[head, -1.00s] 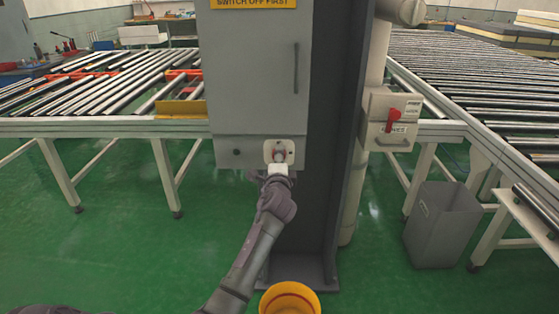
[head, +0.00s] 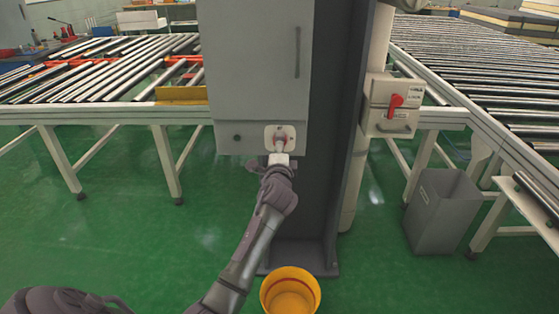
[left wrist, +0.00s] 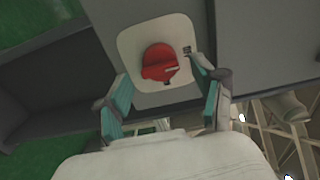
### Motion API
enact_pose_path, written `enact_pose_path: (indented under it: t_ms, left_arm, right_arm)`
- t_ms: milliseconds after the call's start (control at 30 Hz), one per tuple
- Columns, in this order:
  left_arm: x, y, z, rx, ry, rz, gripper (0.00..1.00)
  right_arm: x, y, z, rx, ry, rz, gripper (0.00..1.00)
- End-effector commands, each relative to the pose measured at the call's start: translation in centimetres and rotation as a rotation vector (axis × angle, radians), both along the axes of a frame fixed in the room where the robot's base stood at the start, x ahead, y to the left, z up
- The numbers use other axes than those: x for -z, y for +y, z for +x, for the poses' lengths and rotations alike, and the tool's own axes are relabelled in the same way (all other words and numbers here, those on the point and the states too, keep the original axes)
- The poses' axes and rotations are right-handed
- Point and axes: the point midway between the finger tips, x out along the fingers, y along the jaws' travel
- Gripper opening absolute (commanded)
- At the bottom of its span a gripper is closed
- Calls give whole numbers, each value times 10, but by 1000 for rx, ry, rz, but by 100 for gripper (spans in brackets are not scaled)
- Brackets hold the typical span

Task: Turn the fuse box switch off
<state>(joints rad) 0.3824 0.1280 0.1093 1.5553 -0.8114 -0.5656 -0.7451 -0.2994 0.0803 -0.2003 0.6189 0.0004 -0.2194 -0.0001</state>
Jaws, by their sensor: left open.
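The grey fuse box (head: 256,70) stands upright in the middle of the head view. A red rotary switch on a whitish plate (head: 270,130) sits on its lower front. In the left wrist view the red switch (left wrist: 160,64) is straight ahead on the plate. My left gripper (head: 279,147) is just in front of the switch and partly hides it. In the left wrist view its teal-padded fingers (left wrist: 160,80) are spread, one on each side of the red knob. I cannot tell whether they touch it. My right gripper is not in view.
A second box with a red switch (head: 395,101) is on the post at the right. Roller conveyors (head: 110,75) stand on both sides. A yellow bucket (head: 290,272) is on the floor below, a grey bin (head: 437,215) at the right. The green floor is clear at left.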

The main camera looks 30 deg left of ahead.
Motion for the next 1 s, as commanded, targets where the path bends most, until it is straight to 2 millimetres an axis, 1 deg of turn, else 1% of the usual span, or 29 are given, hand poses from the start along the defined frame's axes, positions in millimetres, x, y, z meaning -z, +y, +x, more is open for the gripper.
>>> enact_pose_path:
  t_ms: [33, 200, 300, 433, 600, 1000]
  left_arm:
    - [2, -7, -10, 2, 2, -1, 69]
    - [2, -26, -42, 1, 2, -2, 69]
    - [2, -37, -59, 2, 1, -3, 69]
    - [2, -46, -75, 1, 2, -2, 69]
    - [1, -52, -84, 0, 1, -2, 69]
    - [1, -52, -85, 0, 1, -2, 69]
  right_arm:
    - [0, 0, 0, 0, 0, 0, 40]
    - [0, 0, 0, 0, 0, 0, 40]
    - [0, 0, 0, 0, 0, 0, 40]
    - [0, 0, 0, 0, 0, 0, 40]
    - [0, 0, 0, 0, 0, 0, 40]
    - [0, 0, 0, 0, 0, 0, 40]
